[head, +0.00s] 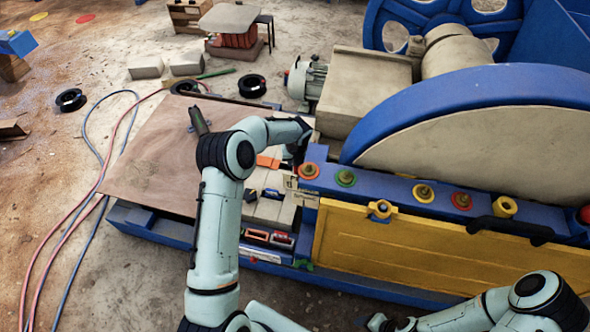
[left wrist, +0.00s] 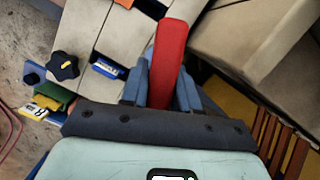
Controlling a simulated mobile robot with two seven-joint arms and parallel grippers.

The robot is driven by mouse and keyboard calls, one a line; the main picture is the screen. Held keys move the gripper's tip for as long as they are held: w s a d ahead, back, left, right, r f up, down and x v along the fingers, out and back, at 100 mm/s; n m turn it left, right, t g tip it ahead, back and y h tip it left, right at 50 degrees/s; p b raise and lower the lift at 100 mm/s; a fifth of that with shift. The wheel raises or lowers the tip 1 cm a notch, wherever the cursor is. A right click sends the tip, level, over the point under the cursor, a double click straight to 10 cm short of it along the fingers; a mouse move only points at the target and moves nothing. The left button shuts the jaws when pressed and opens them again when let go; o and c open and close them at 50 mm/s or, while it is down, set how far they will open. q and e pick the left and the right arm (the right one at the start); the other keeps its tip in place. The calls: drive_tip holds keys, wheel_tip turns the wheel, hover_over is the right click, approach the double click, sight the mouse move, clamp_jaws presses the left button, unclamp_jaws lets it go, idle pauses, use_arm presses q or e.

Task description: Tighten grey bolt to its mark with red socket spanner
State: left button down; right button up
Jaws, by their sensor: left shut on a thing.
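The red spanner (left wrist: 168,60) is in my left gripper, its red bar pointing up and away in the left wrist view. My left gripper (left wrist: 160,93) is shut on it, with a blue finger on each side. In the head view, my left gripper (head: 301,140) is dark and partly hidden by its arm, near the left end of the blue beam; the spanner cannot be made out there. Several bolts with coloured rings sit along the beam; I cannot tell which is the grey bolt. My right gripper (head: 378,322) is only partly visible at the bottom edge.
The blue beam (head: 385,188) runs above a yellow panel (head: 400,250). A large blue-rimmed wheel (head: 470,140) stands behind it. A brown board (head: 150,150) lies left of my left arm. Grey blocks (head: 270,207) and small labelled items (head: 268,237) are beside the arm. Hoses lie at left.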

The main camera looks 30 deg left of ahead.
use_arm(q)
drive_tip(key=shift+a, duration=0.1)
drive_tip(key=shift+s, duration=0.1)
drive_tip(key=shift+r, duration=0.1)
idle(0.4)
drive_tip(key=shift+v, duration=0.9)
drive_tip(key=shift+w+r, duration=0.3)
drive_tip(key=shift+r, duration=0.85)
idle(0.3)
